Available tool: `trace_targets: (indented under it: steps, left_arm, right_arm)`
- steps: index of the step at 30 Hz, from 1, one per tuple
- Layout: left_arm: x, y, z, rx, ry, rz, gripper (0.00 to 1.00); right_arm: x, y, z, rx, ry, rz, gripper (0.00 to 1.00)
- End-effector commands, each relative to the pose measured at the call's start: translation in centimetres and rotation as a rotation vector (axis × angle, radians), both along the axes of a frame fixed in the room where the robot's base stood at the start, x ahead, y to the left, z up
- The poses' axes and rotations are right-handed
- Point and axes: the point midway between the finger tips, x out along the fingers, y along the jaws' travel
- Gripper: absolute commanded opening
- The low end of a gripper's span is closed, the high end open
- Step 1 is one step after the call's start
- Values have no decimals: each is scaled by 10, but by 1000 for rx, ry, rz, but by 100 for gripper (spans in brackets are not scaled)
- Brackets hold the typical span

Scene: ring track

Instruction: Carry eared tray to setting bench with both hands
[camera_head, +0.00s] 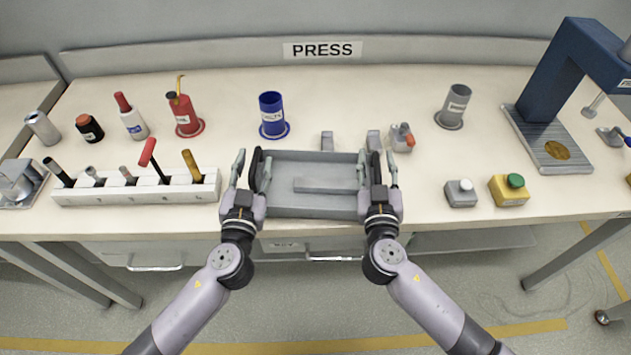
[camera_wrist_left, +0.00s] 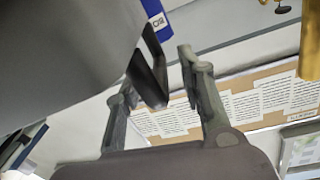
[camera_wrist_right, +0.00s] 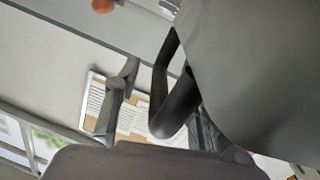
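The grey tray (camera_head: 310,207) is at the front of the bench top marked PRESS, with a flat grey bar (camera_head: 330,186) inside. Its black ears stand at its left and right ends; the left ear (camera_wrist_left: 150,70) and right ear (camera_wrist_right: 172,95) show in the wrist views. My left gripper (camera_head: 253,160) is at the left ear, fingers spread on both sides of it, with a gap visible. My right gripper (camera_head: 377,160) is likewise around the right ear, fingers apart. I cannot tell which bench is the setting bench.
A white tool rack (camera_head: 135,190) stands left of the tray. A blue cup (camera_head: 271,115) and a small grey device (camera_head: 402,139) are behind it. A button box (camera_head: 509,190) and a blue press (camera_head: 560,75) stand to the right. A drawer handle (camera_head: 335,258) is below the front edge.

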Motion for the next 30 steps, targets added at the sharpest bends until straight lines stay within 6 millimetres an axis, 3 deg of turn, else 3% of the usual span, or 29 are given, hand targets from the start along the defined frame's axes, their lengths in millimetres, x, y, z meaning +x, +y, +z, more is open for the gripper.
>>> trace_targets:
  steps: [8,24,30]
  left_arm:
    - [1,0,0,-1,0,0,36]
    - [0,0,0,-1,0,0,0]
    - [1,0,0,-1,0,1,0]
  right_arm:
    - [1,0,0,0,0,1,37]
    - [0,0,0,0,0,0,1]
    - [0,0,0,-1,0,0,0]
